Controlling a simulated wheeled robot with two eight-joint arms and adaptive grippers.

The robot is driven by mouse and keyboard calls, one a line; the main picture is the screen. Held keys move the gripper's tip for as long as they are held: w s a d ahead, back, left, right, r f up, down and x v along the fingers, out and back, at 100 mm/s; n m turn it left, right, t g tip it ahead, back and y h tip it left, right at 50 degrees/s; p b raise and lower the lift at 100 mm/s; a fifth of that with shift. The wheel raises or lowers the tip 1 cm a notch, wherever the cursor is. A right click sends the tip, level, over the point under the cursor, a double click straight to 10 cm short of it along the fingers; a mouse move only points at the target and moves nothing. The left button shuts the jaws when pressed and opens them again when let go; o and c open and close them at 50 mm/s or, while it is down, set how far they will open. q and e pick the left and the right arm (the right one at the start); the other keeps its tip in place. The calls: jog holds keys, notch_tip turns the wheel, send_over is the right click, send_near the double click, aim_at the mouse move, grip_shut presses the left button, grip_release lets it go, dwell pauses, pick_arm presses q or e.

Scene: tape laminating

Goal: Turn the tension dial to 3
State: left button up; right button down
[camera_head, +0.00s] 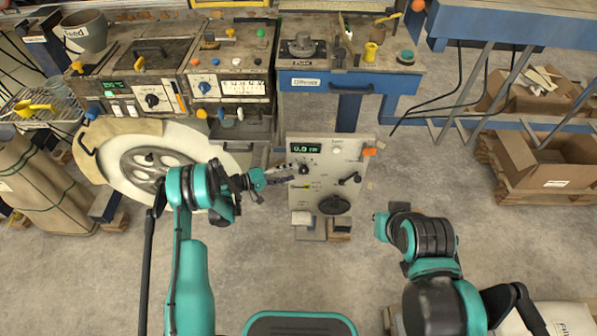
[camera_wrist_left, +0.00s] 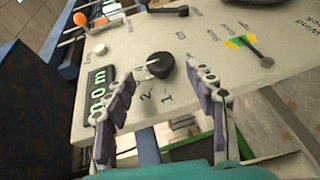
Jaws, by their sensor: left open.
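The tension dial is a black knob with a light pointer on the light grey panel (camera_head: 327,184). It shows in the wrist view (camera_wrist_left: 160,65), with the printed numbers 1 and 2 beside it, and small in the head view (camera_head: 304,170). Its pointer reading is not clear. My left gripper (camera_head: 290,181) is at the left part of the panel. In the wrist view its open fingers (camera_wrist_left: 152,88) are on either side of the dial in the picture, with nothing gripped; contact is not visible. My right arm is at the right, with its fingers out of view.
A green digital display (camera_head: 305,148) sits at the panel's upper left. A small lever (camera_head: 350,179) and a black handwheel (camera_head: 334,205) are lower on the panel. An orange knob (camera_head: 369,151) is at its right edge.

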pick_arm(q)
jog(key=v, duration=0.7)
jog(key=shift+a, duration=0.15)
jog(key=shift+s+r, duration=0.1)
